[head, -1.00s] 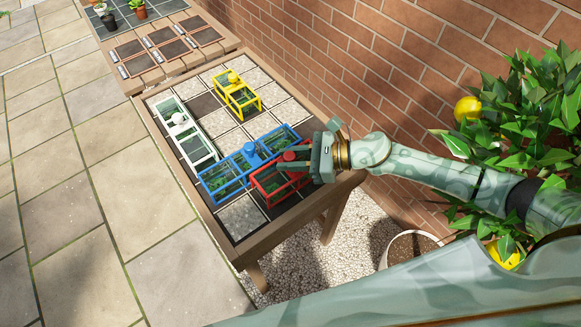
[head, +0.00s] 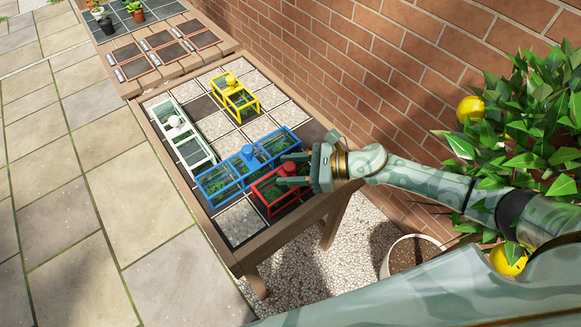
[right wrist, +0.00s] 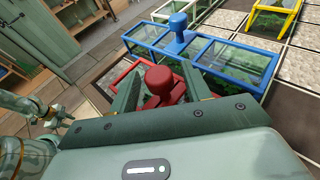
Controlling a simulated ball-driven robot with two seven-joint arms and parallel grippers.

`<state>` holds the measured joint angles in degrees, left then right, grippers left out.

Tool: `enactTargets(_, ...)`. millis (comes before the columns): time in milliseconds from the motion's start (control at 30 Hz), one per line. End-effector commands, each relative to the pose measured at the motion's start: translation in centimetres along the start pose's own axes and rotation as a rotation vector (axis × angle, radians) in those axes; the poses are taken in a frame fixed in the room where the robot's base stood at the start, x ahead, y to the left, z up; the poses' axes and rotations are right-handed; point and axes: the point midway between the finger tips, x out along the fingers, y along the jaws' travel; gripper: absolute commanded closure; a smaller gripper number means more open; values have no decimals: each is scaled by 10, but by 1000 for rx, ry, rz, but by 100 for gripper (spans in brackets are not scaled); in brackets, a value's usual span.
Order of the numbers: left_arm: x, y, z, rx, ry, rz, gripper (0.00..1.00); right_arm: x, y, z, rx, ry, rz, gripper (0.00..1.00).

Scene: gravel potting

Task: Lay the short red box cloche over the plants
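The short red box cloche (head: 268,193) sits on the potting table at its near right end, beside the long blue cloche. Green plants show through its panes. Its red knob (right wrist: 160,82) stands up between the two fingers of my right gripper (head: 291,168). In the right wrist view the fingers (right wrist: 163,88) are apart, with a gap on each side of the knob. The gripper hides part of the cloche's right side. My left gripper (right wrist: 64,114) shows small at the left of the right wrist view, empty with its fingers apart; it is outside the head view.
The long blue cloche (head: 227,182) stands right against the red one. A white cloche (head: 196,154) and a yellow cloche (head: 243,105) stand farther along the table (head: 240,220). A brick wall (head: 350,70) runs behind. A leafy potted lemon bush (head: 530,140) stands at right.

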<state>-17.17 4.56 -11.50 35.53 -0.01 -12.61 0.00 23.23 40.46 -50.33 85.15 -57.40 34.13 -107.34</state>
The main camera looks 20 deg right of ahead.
Motion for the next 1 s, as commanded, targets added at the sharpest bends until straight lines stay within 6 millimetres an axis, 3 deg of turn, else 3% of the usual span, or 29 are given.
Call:
enactTargets(167,-7,0,-2,0,3,-1,64,-3,0,7,-1,0,-1,52)
enactTargets(500,-2,0,0,-1,1,0,64,-78,0,1,2,5,-1,52)
enactTargets(700,-1,0,0,-1,0,0,64,-111,0,2,2,1,0,52)
enactTargets(1000,-1,0,0,-1,0,0,64,-122,0,4,0,0,1,52)
